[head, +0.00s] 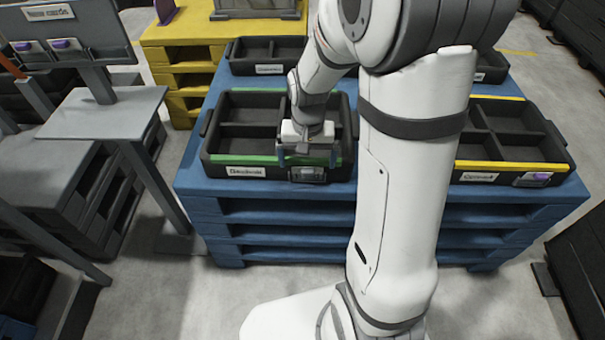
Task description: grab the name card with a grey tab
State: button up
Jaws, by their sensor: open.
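A name card (307,175) with a grey-looking tab is on the front face of the green-edged black crate (215,160), right of that crate's printed label. My gripper (307,159) points down at the crate's front rim, directly above this card in the picture. Its fingers are apart, one on each side of the card's upper part. I cannot tell whether they touch the card or the rim. Other name cards have purple tabs: two on the grey rack (75,30) at the top left, and one card (538,179) on the yellow-edged crate.
The crates stand on a stacked blue pallet (270,217). The yellow-edged crate (510,140) is on the right, partly behind my arm. A grey stand (105,110) is at the left. A yellow pallet (190,55) is behind. Grey floor lies clear in front.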

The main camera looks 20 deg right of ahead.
aim_at(302, 171)
notch_tip(302, 171, down, 3)
jog(key=shift+r, duration=0.2)
jog(key=shift+c, duration=0.2)
jog(key=c, duration=1)
